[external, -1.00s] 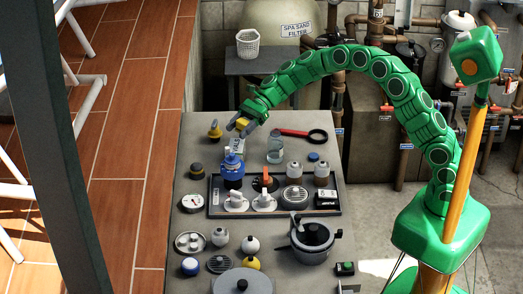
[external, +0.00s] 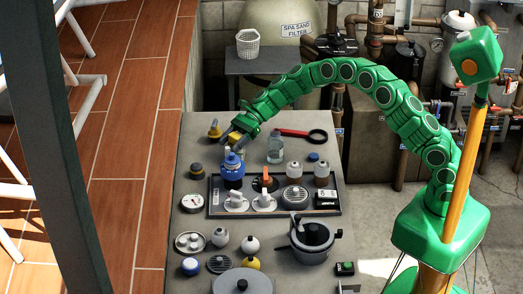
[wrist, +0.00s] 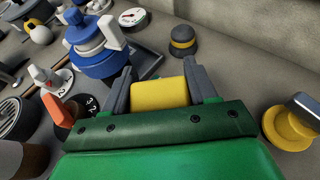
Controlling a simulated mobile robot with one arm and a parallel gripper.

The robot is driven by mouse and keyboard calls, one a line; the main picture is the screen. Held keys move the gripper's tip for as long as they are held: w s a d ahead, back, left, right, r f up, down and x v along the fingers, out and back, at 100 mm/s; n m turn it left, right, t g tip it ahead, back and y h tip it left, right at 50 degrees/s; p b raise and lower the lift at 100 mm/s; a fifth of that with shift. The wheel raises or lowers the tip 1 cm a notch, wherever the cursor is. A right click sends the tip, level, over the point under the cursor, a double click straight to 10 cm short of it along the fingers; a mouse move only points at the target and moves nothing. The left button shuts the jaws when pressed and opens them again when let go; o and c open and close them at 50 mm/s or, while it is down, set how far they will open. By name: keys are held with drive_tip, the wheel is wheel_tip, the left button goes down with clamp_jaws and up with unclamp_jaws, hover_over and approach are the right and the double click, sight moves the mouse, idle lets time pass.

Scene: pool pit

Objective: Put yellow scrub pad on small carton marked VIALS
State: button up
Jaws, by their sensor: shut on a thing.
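The yellow scrub pad (wrist: 160,93) sits between the two grey fingers of my gripper (wrist: 157,72) in the wrist view. My gripper is shut on it. In the external view my gripper (external: 232,141) is low over the far left part of the counter, just behind the blue-topped container (external: 232,168). The pad is mostly hidden there by the gripper. The small carton marked VIALS cannot be made out clearly now; a pale box stood at this spot in the earlier external frame. Whether the pad touches it cannot be told.
The blue-topped container is close to the fingers. A yellow-based knob (wrist: 288,128) and a dark knob with a yellow band (wrist: 184,42) stand nearby. A dark tray (external: 213,208) is in front.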

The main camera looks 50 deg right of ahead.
drive_tip(key=o, duration=1)
drive_tip(key=shift+f, duration=0.1)
drive_tip(key=v, duration=1.2)
